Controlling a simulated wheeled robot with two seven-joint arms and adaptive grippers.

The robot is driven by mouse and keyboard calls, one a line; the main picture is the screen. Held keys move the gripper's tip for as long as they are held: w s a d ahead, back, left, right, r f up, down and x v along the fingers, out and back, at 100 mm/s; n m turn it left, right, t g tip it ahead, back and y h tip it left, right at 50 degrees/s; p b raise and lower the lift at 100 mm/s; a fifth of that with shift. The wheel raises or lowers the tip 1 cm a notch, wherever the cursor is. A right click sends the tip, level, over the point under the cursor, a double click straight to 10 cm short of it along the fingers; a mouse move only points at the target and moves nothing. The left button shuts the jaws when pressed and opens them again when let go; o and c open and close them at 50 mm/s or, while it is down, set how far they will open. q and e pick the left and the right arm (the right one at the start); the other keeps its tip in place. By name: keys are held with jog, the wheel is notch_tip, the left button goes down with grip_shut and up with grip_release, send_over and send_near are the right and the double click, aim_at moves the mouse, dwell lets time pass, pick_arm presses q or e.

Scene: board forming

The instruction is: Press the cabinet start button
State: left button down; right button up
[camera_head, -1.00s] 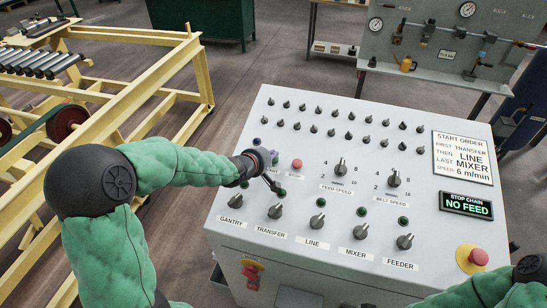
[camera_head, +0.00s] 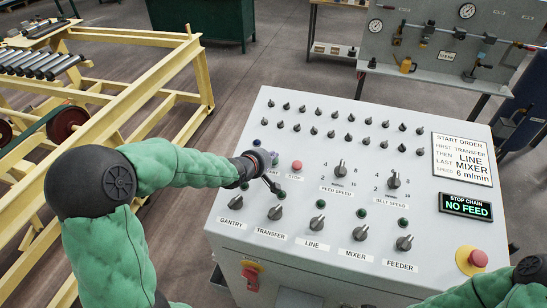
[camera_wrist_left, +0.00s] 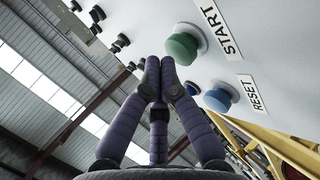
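The grey sloped control cabinet (camera_head: 320,99) stands in front of me. In the left wrist view the green START button (camera_wrist_left: 185,48) sits beside its START label (camera_wrist_left: 220,25). In the head view that button is hidden behind my left gripper. My left gripper (camera_wrist_left: 160,63) has its fingertips together and empty, just left of the green button in the wrist view; I cannot tell whether they touch it. In the head view the left gripper (camera_head: 271,184) is low over the panel's left side. My right gripper is out of view.
A blue RESET button (camera_wrist_left: 218,98) is close by the green one. The red STOP button (camera_head: 297,165) is right of the left gripper. Selector knobs (camera_head: 275,212) line the lower panel. A red emergency button (camera_head: 477,259) is at lower right. The display (camera_head: 467,206) reads STOP CHAIN, NO FEED.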

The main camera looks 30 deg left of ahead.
pick_arm(q)
jog(key=shift+s+r, duration=0.15)
jog(key=shift+r, duration=0.35)
jog(key=shift+r+p, duration=0.15)
jog(key=shift+p, duration=0.25)
jog(key=r+p, duration=0.2)
jog(key=s+r+p, duration=0.1)
jog(key=r+p, duration=0.2)
jog(key=shift+s+d+r, duration=0.2)
jog(key=shift+r, duration=0.1)
dwell(0.5)
